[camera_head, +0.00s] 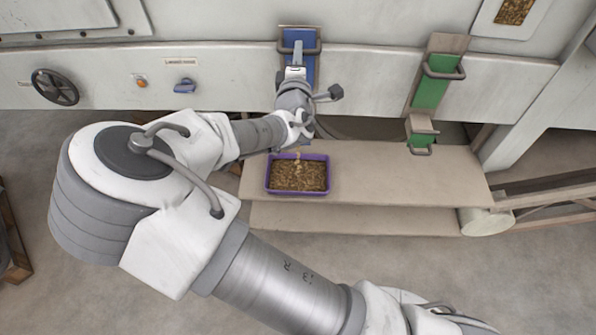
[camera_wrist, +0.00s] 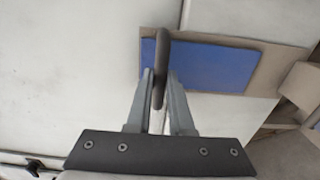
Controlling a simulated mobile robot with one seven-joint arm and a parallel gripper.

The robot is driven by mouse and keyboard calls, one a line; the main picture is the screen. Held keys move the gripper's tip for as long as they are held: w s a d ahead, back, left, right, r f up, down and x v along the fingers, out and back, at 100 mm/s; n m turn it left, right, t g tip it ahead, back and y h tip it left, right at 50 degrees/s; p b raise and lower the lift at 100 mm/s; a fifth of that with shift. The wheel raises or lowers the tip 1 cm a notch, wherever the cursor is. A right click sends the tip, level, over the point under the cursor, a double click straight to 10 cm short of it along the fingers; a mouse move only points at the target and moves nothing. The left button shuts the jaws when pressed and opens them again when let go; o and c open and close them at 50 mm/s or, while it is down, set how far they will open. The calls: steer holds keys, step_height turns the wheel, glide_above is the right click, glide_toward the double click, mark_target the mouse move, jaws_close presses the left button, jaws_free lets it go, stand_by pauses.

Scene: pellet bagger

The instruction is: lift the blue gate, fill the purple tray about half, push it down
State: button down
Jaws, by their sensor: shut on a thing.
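The blue gate (camera_head: 299,38) is on the machine front in a brown frame, above the purple tray. My gripper (camera_wrist: 160,82) is shut on the dark bar handle (camera_wrist: 161,50) of the blue gate (camera_wrist: 215,66). In the head view my gripper (camera_head: 297,72) and wrist cover the lower part of the gate. The purple tray (camera_head: 268,180) sits upright on the belt below my wrist. Brown pellets (camera_head: 299,177) cover its floor. A thin trail of pellets shows at its back edge, below my wrist. The gate's outlet is hidden.
A green gate (camera_head: 429,88) with a handle is to the right, with a smaller green handled part (camera_head: 420,136) below it. The tan belt (camera_head: 410,180) is clear right of the tray.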

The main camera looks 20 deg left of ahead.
stand_by(0.3)
step_height(320, 180, down, 5)
steer(key=b, duration=0.4)
steer(key=c, duration=0.6)
jaws_free()
steer(key=shift+r, duration=0.2)
steer(key=shift+c, duration=0.2)
steer(key=p+v, duration=0.1)
steer(key=v, duration=0.6)
